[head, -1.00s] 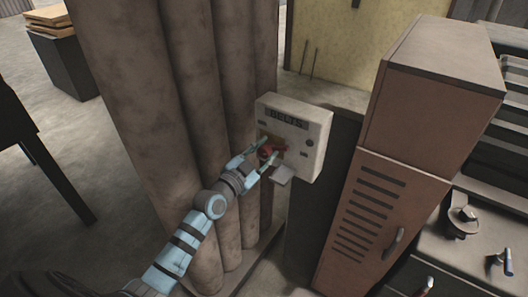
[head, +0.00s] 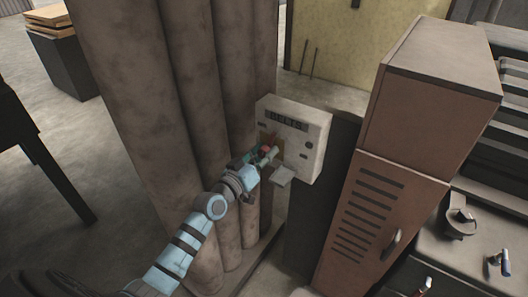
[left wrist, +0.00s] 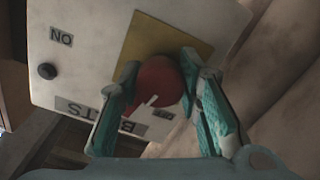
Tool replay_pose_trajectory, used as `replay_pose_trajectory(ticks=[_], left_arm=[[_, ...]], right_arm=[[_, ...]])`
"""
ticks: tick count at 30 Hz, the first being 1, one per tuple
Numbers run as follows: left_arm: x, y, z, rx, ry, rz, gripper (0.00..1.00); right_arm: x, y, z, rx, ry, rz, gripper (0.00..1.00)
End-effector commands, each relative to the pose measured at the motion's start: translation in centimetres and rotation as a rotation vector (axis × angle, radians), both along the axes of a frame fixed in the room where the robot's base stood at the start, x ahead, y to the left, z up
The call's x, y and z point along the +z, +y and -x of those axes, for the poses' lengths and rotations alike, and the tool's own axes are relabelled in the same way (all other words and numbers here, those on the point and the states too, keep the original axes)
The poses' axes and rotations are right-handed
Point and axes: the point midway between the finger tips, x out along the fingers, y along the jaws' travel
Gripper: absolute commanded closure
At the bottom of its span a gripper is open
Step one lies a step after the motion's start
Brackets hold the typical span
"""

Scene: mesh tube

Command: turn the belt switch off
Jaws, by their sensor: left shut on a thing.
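The belt switch box (head: 312,130) is a pale box with a BELTS label, beside thick brown columns in the head view. Its red knob (left wrist: 158,85) has a white mark and sits on a yellow plate (left wrist: 150,38) in the left wrist view. The mark points down and left in that view, near a small dark label that my finger partly hides. An ON label (left wrist: 61,37) shows at upper left. My left gripper (head: 265,156) is shut on the red knob, one teal finger on each side. My right gripper is not in view.
The brown columns (head: 175,130) stand close to the left of the box. A brown vented cabinet (head: 375,215) stands to its right. A small pale tab (head: 282,175) sticks out below the box. Open floor (head: 100,150) lies at the left.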

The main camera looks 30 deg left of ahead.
Motion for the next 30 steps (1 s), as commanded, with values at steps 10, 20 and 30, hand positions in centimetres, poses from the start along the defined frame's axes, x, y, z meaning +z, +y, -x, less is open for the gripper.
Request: replay_pose_trajectory(ticks=[10,20,30], left_arm=[[-0.11,-0.01,0.04,0.001,0.031,0.197,0.96],[-0.15,-0.03,0.04,0.001,0.039,0.255,0.96],[-0.16,-0.03,0.05,0.000,0.039,0.256,0.67]], right_arm=[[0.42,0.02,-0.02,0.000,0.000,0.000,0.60],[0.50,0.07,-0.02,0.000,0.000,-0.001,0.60],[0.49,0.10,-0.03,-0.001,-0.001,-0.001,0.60]])
